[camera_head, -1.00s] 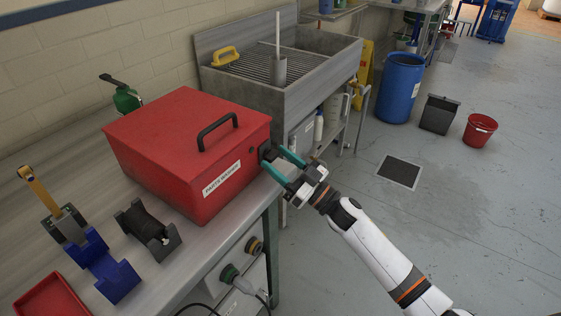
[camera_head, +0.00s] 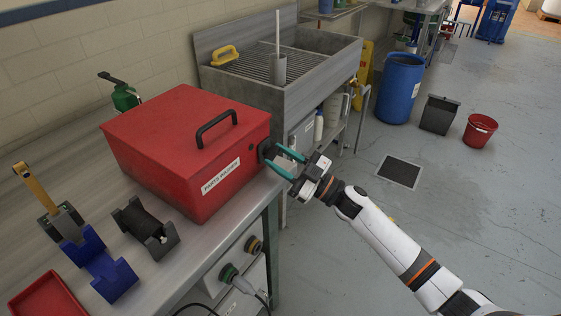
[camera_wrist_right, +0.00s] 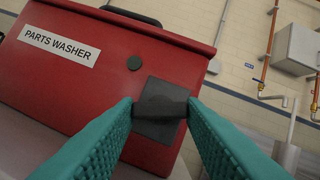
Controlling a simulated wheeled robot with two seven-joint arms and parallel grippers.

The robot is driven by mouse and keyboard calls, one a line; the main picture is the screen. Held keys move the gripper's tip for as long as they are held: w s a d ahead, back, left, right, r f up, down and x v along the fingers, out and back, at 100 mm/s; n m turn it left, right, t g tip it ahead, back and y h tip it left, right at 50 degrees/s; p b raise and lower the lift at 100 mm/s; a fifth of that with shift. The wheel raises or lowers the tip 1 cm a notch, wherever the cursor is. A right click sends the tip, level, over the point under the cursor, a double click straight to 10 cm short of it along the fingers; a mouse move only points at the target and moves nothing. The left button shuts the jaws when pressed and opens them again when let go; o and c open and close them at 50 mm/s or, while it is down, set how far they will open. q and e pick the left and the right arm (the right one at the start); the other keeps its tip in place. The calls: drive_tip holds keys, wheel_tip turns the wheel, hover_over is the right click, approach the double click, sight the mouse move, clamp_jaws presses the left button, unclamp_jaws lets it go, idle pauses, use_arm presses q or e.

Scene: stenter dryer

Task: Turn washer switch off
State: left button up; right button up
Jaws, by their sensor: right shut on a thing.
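The red parts washer (camera_head: 185,150) sits on the metal bench, with a white "PARTS WASHER" label on its front in the right wrist view (camera_wrist_right: 60,46). Its switch is a black knob (camera_wrist_right: 162,101) on a dark square plate (camera_wrist_right: 158,130), low at the right end of the washer's front. My right gripper (camera_head: 272,157) reaches the switch from the right. In the right wrist view its teal fingers (camera_wrist_right: 161,108) are shut on the knob, one at each side. The knob's bar lies roughly level across that picture. My left gripper is in neither view.
A metal sink (camera_head: 285,65) stands behind the washer. A black tape dispenser (camera_head: 145,228), a blue holder (camera_head: 100,265) and a red tray (camera_head: 48,298) lie on the bench. Floor at the right is open, with a blue barrel (camera_head: 399,88) and red bucket (camera_head: 480,130) farther back.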

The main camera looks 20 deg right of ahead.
drive_tip(key=n+g, duration=0.1)
drive_tip(key=n, duration=0.1)
drive_tip(key=n+g+y, duration=0.1)
drive_tip(key=n, duration=0.2)
drive_tip(key=shift+w+d+r+g, duration=0.1)
drive_tip(key=shift+d+g, duration=0.05)
drive_tip(key=shift+g, duration=0.15)
drive_tip(key=n, duration=0.2)
drive_tip(key=n+g, duration=0.1)
drive_tip(key=n, duration=0.1)
drive_tip(key=shift+r+n+g, duration=0.15)
drive_tip(key=shift+n+g, duration=0.15)
drive_tip(key=n, duration=0.2)
drive_tip(key=n+g, duration=0.1)
drive_tip(key=shift+d+r+n+g+h, duration=0.1)
drive_tip(key=shift+r+n+g+h, duration=0.05)
drive_tip(key=shift+n+g+h, duration=0.2)
drive_tip(key=shift+n+g+h+p, duration=0.25)
drive_tip(key=shift+n+g+p, duration=0.1)
drive_tip(key=shift+n, duration=1.1)
drive_tip(key=o, duration=1)
